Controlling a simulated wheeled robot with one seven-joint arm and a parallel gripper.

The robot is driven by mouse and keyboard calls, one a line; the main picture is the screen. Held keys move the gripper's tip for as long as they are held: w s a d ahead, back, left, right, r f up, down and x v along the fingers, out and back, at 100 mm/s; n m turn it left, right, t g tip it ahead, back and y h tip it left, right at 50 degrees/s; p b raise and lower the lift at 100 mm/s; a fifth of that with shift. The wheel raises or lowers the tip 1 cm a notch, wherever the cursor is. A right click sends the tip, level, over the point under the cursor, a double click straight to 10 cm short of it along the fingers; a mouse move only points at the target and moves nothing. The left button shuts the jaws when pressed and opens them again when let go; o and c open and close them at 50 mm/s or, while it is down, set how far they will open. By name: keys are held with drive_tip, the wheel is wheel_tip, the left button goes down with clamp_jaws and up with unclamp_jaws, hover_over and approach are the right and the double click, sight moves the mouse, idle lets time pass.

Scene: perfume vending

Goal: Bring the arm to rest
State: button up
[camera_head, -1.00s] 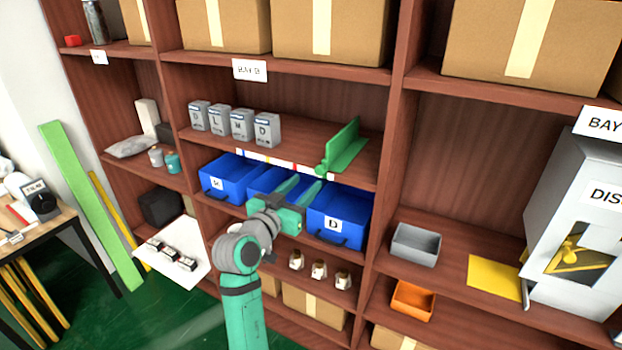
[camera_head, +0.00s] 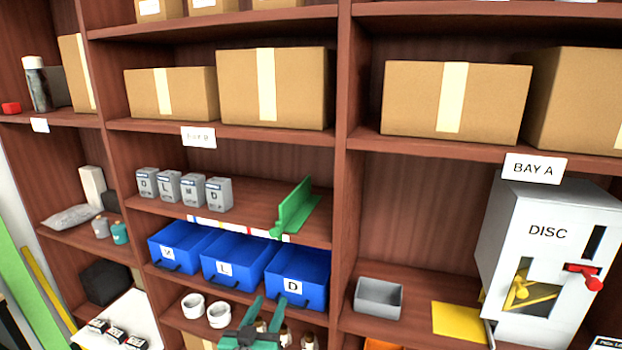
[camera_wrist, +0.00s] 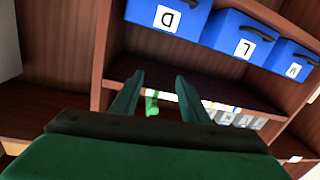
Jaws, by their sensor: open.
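My gripper (camera_head: 264,318) is at the lower middle of the head view, in front of the shelf just below the blue bin marked D (camera_head: 297,277). Its two green fingers stand apart with nothing between them. In the wrist view my gripper (camera_wrist: 162,92) shows open and empty, its fingers pointing toward the shelf. The bins marked D (camera_wrist: 168,18), L (camera_wrist: 240,42) and M (camera_wrist: 292,65) appear upside down there. Most of my arm is outside the head view.
Small bottles (camera_head: 286,338) and white round containers (camera_head: 218,314) stand on the shelf beside and behind my gripper. A grey bin (camera_head: 379,298), a yellow sheet (camera_head: 459,322) and the DISC machine (camera_head: 545,255) are to the right. A white board (camera_head: 140,312) with dark items is at left.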

drive_tip(key=s+d+f+n+g+y, duration=0.15)
drive_tip(key=s+d+f, duration=0.25)
drive_tip(key=s+f, duration=0.65)
drive_tip(key=s+d+f+n+y, duration=0.2)
drive_tip(key=s+d+f, duration=0.2)
drive_tip(key=s+f, duration=0.7)
drive_tip(key=s+d+r+m, duration=0.1)
drive_tip(key=s+r, duration=0.1)
drive_tip(key=s, duration=1.1)
drive_tip(key=s+d+r+m, duration=0.2)
drive_tip(key=s, duration=1.2)
drive_tip(key=shift+s+d+r, duration=0.15)
drive_tip(key=shift+s+d, duration=0.15)
drive_tip(key=shift+g+h, duration=0.25)
idle(2.3)
